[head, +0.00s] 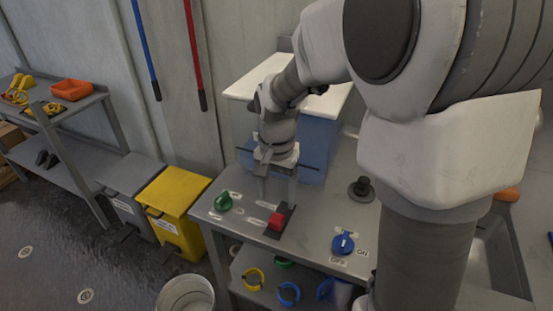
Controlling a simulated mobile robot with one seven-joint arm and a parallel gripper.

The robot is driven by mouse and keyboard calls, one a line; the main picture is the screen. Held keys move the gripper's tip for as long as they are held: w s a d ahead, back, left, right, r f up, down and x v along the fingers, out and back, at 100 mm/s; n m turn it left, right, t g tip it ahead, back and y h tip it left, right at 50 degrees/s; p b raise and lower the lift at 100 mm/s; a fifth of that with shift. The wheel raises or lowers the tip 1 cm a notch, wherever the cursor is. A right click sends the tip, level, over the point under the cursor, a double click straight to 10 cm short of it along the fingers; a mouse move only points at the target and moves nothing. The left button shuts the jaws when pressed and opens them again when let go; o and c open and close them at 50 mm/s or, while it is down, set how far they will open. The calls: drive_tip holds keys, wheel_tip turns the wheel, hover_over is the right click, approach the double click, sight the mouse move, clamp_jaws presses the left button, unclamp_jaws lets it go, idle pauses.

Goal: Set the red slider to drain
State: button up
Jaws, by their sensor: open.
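The red slider (276,221) sits on a dark track plate (287,216) on the grey workbench top (314,225). Small labels (263,204) lie beside the track, too small to read. My gripper (277,200) points down over the bench, behind the red slider, its two fingers apart. One finger is left of the track and the other is close to the track's far end. I see nothing between the fingers, and I cannot tell whether a finger touches the plate.
A green knob (223,203) is left of the slider and a blue knob (343,244) right of it. A dark round fitting (362,189) stands behind. A blue bin with a white lid (325,101) is at the back. A yellow bin (172,209) stands left of the bench.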

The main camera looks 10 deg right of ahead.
wheel_tip(320, 180, up, 10)
drive_tip(key=p, duration=0.1)
idle(0.4)
drive_tip(key=s+d+r+n+t+p, duration=0.1)
drive_tip(key=s+r+n+t, duration=0.1)
drive_tip(key=s, duration=0.6)
drive_tip(key=s+d+r+n+t+p, duration=0.1)
drive_tip(key=s+d+r+n+t, duration=0.1)
drive_tip(key=s, duration=0.6)
wheel_tip(320, 180, up, 2)
drive_tip(key=n+t, duration=0.1)
drive_tip(key=n, duration=0.2)
drive_tip(key=shift+d+r+t, duration=0.2)
drive_tip(key=shift+t, duration=0.1)
